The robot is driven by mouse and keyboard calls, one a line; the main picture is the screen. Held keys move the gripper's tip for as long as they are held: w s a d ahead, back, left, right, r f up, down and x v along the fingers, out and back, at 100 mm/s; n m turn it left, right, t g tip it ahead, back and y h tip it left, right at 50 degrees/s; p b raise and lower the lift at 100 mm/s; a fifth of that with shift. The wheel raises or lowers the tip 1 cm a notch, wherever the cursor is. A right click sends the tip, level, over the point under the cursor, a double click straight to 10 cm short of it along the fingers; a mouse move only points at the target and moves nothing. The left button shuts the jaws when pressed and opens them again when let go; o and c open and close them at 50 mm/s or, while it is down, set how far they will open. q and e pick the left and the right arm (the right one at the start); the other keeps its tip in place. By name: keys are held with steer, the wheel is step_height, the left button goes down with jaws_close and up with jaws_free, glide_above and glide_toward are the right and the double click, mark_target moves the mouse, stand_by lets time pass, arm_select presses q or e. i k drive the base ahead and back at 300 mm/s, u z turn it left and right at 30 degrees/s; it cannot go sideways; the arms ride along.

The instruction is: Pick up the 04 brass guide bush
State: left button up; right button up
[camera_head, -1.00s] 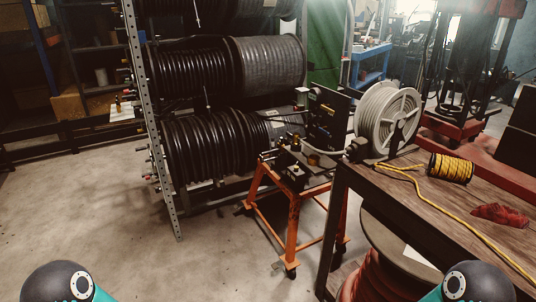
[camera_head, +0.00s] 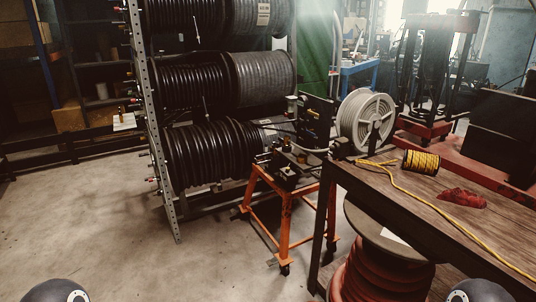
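I cannot make out the 04 brass guide bush in this view. Small brass-coloured fittings (camera_head: 122,109) show on the left side of the hose rack, too small to identify. A small crimping machine (camera_head: 290,165) stands on an orange wheeled stand (camera_head: 287,222) in the middle; details on it are too small to tell. Neither of my grippers is in view; only rounded parts of my two arms show at the bottom left and bottom right edges.
A rack of black hose reels (camera_head: 215,150) stands behind the crimper. A wooden workbench (camera_head: 440,215) at right carries a white reel (camera_head: 366,121), a yellow-black rope spool (camera_head: 421,162) and a red cloth (camera_head: 461,198). A red hose drum (camera_head: 385,275) sits below. Floor (camera_head: 110,220) at left is clear.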

mark_target(272, 149)
steer(key=z, duration=0.1)
steer(key=i, duration=0.95)
steer(key=u, duration=0.05)
steer(key=k, duration=1.05)
steer(key=u, duration=0.85)
steer(key=i, duration=1.55)
steer(key=u, duration=0.4)
steer(key=i, duration=1.35)
steer(key=z, duration=0.9)
steer(key=i, duration=1.15)
steer(key=z, duration=0.9)
